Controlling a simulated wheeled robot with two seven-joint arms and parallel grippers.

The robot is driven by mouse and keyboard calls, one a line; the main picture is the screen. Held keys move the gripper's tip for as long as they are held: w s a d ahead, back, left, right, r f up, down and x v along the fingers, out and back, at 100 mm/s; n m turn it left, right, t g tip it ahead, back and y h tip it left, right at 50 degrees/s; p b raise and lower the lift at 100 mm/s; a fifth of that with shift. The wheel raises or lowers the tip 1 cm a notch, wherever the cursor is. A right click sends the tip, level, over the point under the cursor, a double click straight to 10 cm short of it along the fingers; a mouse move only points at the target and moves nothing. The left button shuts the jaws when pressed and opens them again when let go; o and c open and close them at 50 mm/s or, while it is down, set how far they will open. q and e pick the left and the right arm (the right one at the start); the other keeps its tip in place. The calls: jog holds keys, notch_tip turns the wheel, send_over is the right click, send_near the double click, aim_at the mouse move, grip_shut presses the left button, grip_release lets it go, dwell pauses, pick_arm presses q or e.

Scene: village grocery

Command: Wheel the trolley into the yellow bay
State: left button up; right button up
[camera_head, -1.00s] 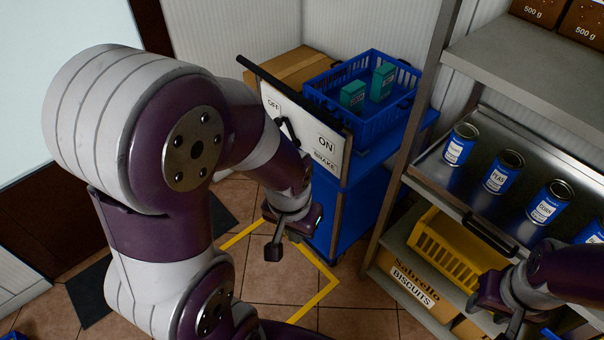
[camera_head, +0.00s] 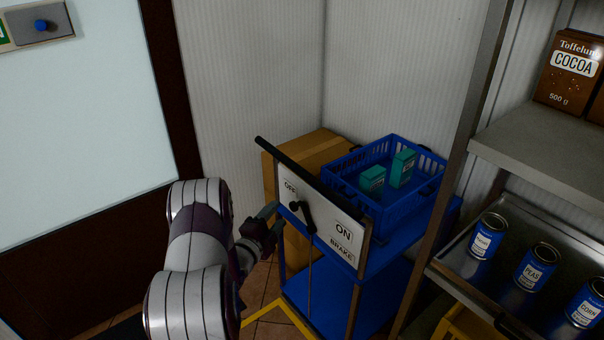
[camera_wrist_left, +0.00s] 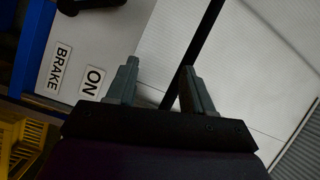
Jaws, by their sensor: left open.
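The blue trolley (camera_head: 322,296) stands in the corner, with a white panel (camera_head: 318,222) marked OFF, ON and BRAKE and a black push handle (camera_head: 305,176) along its top. A black brake lever (camera_head: 303,217) sits on the panel, its knob end nearer OFF. Yellow floor lines of the bay (camera_head: 264,307) show at the trolley's foot, partly hidden. My left gripper (camera_head: 276,222) is open and empty, just left of the panel. My right gripper is out of view.
A blue basket (camera_head: 400,205) with two teal boxes rides on the trolley. A cardboard box (camera_head: 268,178) stands behind, against the walls. A shelf post (camera_head: 455,165) and shelves with blue cans (camera_head: 535,268) stand close on the right. A door (camera_head: 85,120) is on the left.

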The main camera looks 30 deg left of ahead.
aim_at(301, 173)
pick_arm(q)
jog(key=w+r+m, duration=0.1)
jog(key=w+r, duration=0.1)
jog(key=w, duration=0.2)
jog(key=w+r+m+t+p, duration=0.1)
jog(key=w+r, duration=0.1)
jog(key=w, duration=0.2)
jog(key=w+r+m+t+h+p, duration=0.1)
jog(key=w+r, duration=0.1)
jog(key=w, duration=0.2)
jog(key=shift+w+d+r, duration=0.3)
jog(key=shift+d, duration=0.1)
grip_shut()
